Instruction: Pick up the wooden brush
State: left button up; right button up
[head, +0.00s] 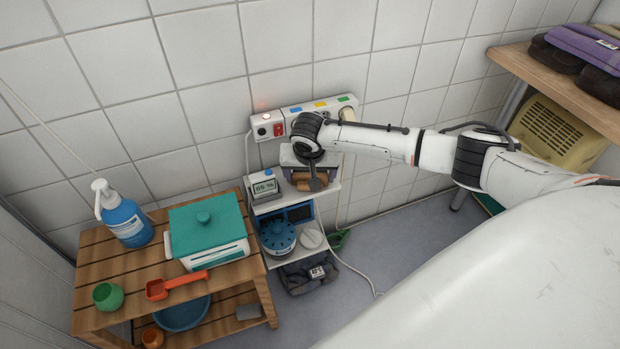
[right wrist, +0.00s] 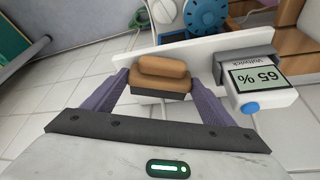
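The wooden brush (right wrist: 162,74), brown with a rounded grip on top and a dark underside, lies between the fingers of my right gripper (right wrist: 160,82) in the right wrist view. The fingers reach down on both sides of it, very close to its ends. I cannot tell whether they press on it or stand just clear. In the head view my right gripper (head: 314,178) points down at the small white shelf (head: 322,198), and the brush (head: 301,184) shows partly behind it. My left gripper is out of view.
A humidity display (head: 264,186) reading 65 % stands close beside the brush. A power strip (head: 300,115) is on the wall behind. Left is a slatted wooden table (head: 100,258) with a teal-lidded box (head: 206,222), blue bottle (head: 126,222) and red scoop (head: 175,285).

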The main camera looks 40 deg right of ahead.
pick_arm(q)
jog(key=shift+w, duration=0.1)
pick_arm(e)
jog(key=shift+c, duration=1.2)
jog(key=shift+s+r+p, duration=0.2)
jog(key=shift+r+p, duration=0.35)
jog(key=r, duration=0.2)
jog(key=r+p, duration=0.1)
jog(key=r, duration=0.1)
jog(key=r+p, duration=0.1)
jog(key=r, duration=0.1)
jog(key=shift+s+a+r, duration=0.1)
jog(key=shift+s+a, duration=0.05)
jog(key=shift+s, duration=0.2)
pick_arm(q)
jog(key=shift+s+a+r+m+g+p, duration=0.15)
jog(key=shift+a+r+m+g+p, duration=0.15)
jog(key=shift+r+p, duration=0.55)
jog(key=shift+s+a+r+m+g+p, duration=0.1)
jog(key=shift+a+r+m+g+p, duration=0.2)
jog(key=shift+p, duration=1)
pick_arm(e)
jog(key=shift+s+a, duration=0.7)
jog(key=shift+s, duration=2.35)
jog(key=shift+s+a, duration=0.75)
jog(key=shift+s, duration=2.3)
jog(key=shift+s+a, duration=0.7)
jog(key=shift+s, duration=2.35)
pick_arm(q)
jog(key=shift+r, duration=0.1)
